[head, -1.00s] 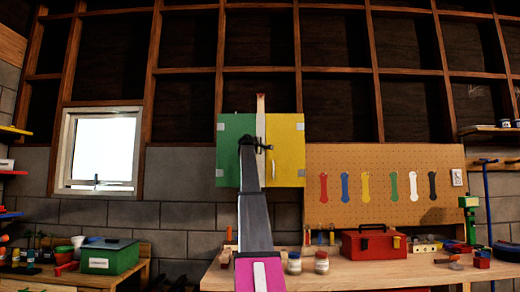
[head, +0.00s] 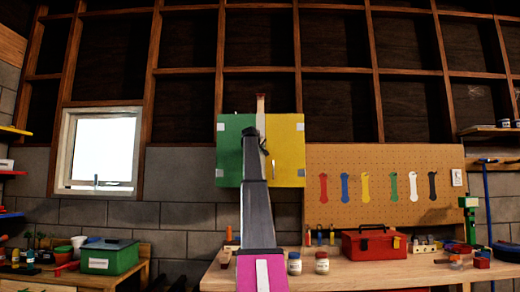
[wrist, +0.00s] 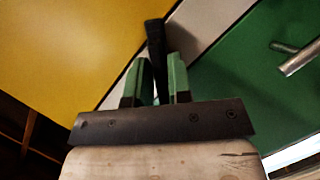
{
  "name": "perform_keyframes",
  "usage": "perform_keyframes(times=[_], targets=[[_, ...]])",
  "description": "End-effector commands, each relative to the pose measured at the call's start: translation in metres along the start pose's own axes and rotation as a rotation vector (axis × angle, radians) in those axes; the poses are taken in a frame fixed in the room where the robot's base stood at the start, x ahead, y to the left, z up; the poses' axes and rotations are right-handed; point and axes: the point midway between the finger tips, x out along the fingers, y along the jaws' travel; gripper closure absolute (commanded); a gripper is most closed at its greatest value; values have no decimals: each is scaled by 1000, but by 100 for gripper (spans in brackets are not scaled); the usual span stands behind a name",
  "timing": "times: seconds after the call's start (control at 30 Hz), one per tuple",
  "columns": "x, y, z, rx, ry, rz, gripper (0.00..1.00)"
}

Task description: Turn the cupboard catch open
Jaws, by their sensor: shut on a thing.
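The cupboard has a green door (head: 229,165) on the left and a yellow door (head: 285,140) on the right in the head view. A pale upright strip (head: 260,110) shows between them. In the wrist view the green door (wrist: 240,85) is at the right and the yellow door (wrist: 60,50) at the left. The black bar-like catch (wrist: 155,38) lies over the pale strip (wrist: 190,35). My gripper (wrist: 160,75) is shut on the catch, one green finger on each side. In the head view my arm mostly hides the catch and my gripper.
A metal handle (wrist: 300,58) stands out from the green door near my gripper. Below the cupboard is a wooden workbench (head: 400,275) with a red toolbox (head: 374,243) and jars (head: 322,262). A pegboard (head: 385,160) hangs at the right.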

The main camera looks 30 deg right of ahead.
Motion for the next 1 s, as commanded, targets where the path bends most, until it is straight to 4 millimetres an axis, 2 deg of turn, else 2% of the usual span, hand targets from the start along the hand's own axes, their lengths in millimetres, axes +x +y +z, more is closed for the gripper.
perform_keyframes(times=[0.6, 1.0], targets=[[0, 2, 1, 533, -1, -223, 100], [0, 3, 2, 762, 0, -316, 100]])
